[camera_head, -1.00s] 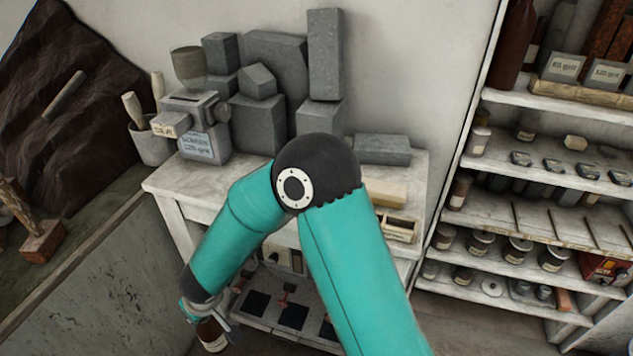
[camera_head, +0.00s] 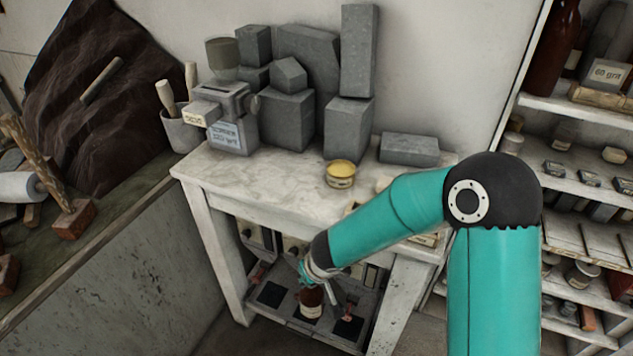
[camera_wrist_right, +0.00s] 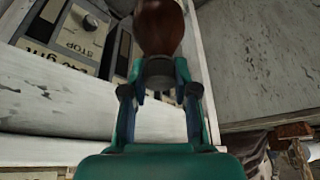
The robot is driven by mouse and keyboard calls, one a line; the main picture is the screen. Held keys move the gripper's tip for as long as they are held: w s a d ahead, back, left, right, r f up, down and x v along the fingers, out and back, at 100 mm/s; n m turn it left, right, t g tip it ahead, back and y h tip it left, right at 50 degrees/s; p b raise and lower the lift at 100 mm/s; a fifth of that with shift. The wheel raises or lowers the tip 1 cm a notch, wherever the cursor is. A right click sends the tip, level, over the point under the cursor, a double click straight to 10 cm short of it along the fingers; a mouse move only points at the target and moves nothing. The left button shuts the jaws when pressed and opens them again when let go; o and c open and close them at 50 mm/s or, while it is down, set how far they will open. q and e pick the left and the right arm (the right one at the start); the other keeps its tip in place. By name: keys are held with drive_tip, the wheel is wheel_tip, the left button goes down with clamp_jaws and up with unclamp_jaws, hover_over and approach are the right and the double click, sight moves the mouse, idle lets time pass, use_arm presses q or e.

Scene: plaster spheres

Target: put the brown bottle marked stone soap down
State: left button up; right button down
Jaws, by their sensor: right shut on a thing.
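The brown bottle (camera_head: 311,303) with a pale label hangs in my right gripper (camera_head: 319,284), in front of or over the lower shelf (camera_head: 285,313) of the white table. I cannot tell whether its base touches that shelf. In the right wrist view, the brown bottle (camera_wrist_right: 160,27) shows at the top, with my right gripper (camera_wrist_right: 159,88) shut around its dark neck. The label's words are too small to read. My left gripper is not in view.
The white table (camera_head: 235,183) bears grey stone blocks (camera_head: 290,120), a labelled grey machine (camera_head: 228,118) and a yellow-lidded tin (camera_head: 340,175). Dark square pads (camera_head: 271,293) lie on its lower shelf. A shelf unit (camera_head: 585,105) with jars stands on the right.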

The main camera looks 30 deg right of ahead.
drive_tip(key=shift+d, duration=0.25)
